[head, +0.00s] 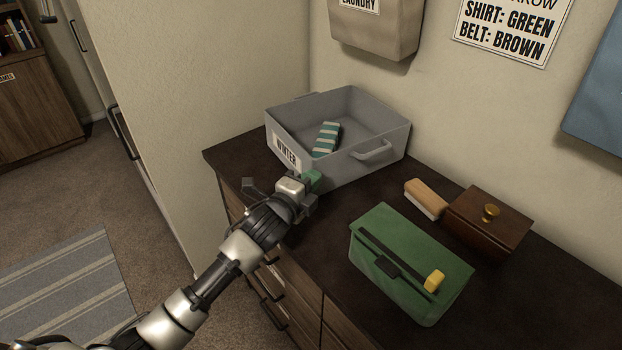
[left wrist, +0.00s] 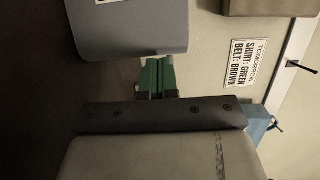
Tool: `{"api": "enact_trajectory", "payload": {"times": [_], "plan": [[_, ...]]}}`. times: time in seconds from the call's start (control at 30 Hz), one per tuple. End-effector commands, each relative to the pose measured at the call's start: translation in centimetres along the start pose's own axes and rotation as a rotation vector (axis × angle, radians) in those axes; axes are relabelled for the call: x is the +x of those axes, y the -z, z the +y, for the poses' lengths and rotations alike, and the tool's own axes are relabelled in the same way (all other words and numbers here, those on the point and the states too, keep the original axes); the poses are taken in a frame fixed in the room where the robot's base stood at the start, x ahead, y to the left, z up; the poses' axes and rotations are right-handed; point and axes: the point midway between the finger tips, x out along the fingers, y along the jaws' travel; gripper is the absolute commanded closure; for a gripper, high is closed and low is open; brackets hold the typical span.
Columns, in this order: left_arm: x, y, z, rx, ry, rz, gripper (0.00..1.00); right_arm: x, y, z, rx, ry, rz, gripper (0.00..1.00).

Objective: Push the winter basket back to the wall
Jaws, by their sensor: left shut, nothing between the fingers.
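The winter basket (head: 390,150) is a grey open bin with a WINTER label on its left side. It stands at the far left end of the dark dresser top and holds a teal and cream striped item (head: 326,139). My left gripper (head: 312,180) is shut and empty at the basket's near lower side; I cannot tell whether it touches. In the left wrist view the gripper's green fingertips (left wrist: 157,77) are together, and part of the grey basket (left wrist: 130,28) shows beside them. My right gripper is in neither view.
A green case (head: 392,240) with a yellow piece lies nearer on the dresser top (head: 345,195). A brush (head: 425,199) and a brown box with a brass knob (head: 487,224) are behind it. The laundry bag (head: 375,30) and a sign (head: 510,25) hang on the wall.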

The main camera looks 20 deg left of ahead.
Motion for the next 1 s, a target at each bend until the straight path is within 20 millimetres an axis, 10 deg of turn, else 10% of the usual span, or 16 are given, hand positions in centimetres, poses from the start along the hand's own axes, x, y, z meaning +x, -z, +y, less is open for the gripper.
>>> {"api": "enact_trajectory", "payload": {"times": [1.0], "plan": [[2.0,-2.1,-0.1,0.001,-0.001,0.0,1.0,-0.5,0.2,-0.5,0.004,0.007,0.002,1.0]]}}
